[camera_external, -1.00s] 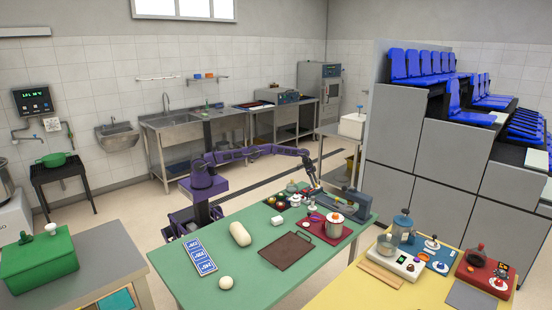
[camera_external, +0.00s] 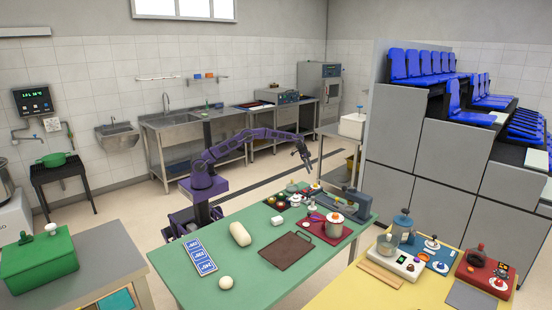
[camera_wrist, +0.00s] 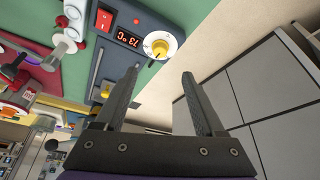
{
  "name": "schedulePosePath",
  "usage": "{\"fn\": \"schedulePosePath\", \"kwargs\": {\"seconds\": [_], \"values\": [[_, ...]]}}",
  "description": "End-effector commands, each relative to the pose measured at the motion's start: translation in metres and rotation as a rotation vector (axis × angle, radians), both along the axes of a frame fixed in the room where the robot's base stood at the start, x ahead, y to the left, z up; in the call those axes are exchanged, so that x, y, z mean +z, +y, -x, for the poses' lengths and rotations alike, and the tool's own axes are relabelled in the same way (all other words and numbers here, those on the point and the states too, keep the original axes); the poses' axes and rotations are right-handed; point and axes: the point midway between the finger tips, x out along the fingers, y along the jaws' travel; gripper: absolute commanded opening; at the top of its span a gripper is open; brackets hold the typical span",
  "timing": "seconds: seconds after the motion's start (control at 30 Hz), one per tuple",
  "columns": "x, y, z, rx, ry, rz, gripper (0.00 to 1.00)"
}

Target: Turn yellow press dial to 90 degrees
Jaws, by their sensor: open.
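The yellow press dial (camera_wrist: 159,46) shows in the wrist view as a round yellow knob on a white disc, at the end of the grey-blue press panel. A red-lit display (camera_wrist: 129,39) beside it appears upside down; I cannot read it surely. I cannot tell the dial's exact angle. My gripper (camera_wrist: 159,75) is open and empty, its fingers apart, with the dial just beyond the fingertips in the picture and not between them. In the external view my gripper (camera_external: 305,158) hangs above the far edge of the green table, near the grey press (camera_external: 351,203); the dial is not clear there.
The green table (camera_external: 205,290) also holds a brown tray (camera_external: 286,250), a pot (camera_external: 335,225) on a red board, and several small items close to the press. Grey cabinets (camera_external: 400,190) stand to the right. Open floor lies behind the table.

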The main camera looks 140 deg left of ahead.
Motion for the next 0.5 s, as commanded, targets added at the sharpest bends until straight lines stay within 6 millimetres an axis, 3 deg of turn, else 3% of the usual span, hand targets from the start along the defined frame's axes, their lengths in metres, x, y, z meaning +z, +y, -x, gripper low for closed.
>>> {"fn": "schedulePosePath", "kwargs": {"seconds": [0.03, 0.2, 0.5], "values": [[0.013, -0.002, 0.004, 0.001, -0.001, -0.003, 0.71], [0.04, -0.007, 0.015, 0.0, 0.0, -0.001, 0.71], [0.058, -0.011, 0.021, 0.0, 0.0, 0.0, 0.71]]}}
